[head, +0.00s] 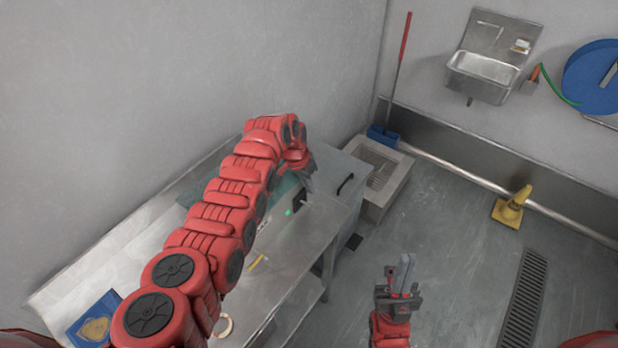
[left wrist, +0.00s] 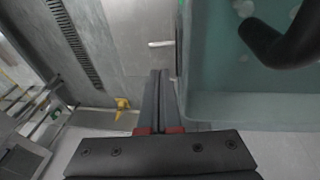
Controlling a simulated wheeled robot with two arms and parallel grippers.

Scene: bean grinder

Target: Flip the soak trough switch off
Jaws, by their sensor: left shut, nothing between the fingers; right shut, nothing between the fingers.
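The teal soak trough (head: 283,190) stands on the metal table, partly hidden behind my left arm. A small dark box (head: 300,201) is at its right end, with a green light (head: 288,212) glowing beside it. My left gripper (head: 309,184) is just above this box, shut and empty. In the left wrist view the shut fingers (left wrist: 160,100) are beside the trough's wall (left wrist: 235,108). A pale lever-like piece (left wrist: 160,44) lies beyond the fingertips, apart from them; I cannot tell if it is the switch. My right gripper (head: 405,275) is shut and empty over the floor.
The metal table (head: 285,257) carries a yellow piece (head: 257,262), a pale ring (head: 222,326) and a blue item (head: 92,322). A dark curved bar (left wrist: 288,38) crosses above the trough. Floor right of the table is mostly clear.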

